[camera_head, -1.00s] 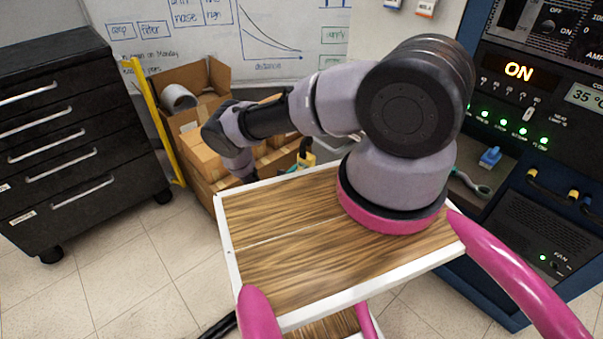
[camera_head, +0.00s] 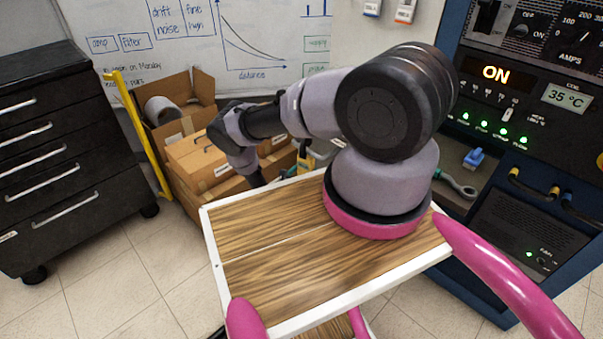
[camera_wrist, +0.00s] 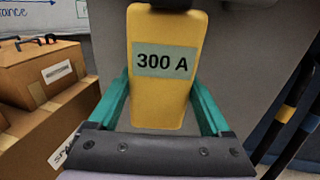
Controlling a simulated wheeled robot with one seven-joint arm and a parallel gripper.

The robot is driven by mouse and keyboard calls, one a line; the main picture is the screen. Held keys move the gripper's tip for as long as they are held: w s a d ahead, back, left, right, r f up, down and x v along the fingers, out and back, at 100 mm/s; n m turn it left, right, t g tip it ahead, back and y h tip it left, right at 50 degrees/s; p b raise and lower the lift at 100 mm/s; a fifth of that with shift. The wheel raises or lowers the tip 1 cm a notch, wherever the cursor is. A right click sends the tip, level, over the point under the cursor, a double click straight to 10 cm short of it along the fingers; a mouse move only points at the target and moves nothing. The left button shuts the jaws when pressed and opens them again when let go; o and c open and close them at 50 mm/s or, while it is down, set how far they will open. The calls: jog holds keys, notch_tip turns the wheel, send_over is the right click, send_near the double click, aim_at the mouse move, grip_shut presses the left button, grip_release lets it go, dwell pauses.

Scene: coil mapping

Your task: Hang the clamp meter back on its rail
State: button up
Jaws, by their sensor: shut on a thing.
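The clamp meter (camera_wrist: 158,100) is yellow with a grey-green "300 A" label and fills the middle of the wrist view. The teal fingers of my gripper (camera_wrist: 160,112) are shut on its two sides. Its top end is cut off by the upper picture edge. In the head view only a small yellow part of the meter (camera_head: 306,160) shows past my arm, in front of the cardboard boxes. The gripper is mostly hidden there behind my arm and tray edge. I cannot make out the rail in either view.
Cardboard boxes (camera_head: 195,150) stand on the floor beyond my arm, with a yellow upright (camera_head: 140,130) beside them. A black drawer cabinet (camera_head: 70,150) is at left. A powered control console (camera_head: 520,200) stands at right. Two small tagged items (camera_head: 388,10) hang at the top.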

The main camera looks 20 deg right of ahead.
jog(key=shift+d+f, duration=0.1)
jog(key=shift+f, duration=1.4)
jog(key=o, duration=1.5)
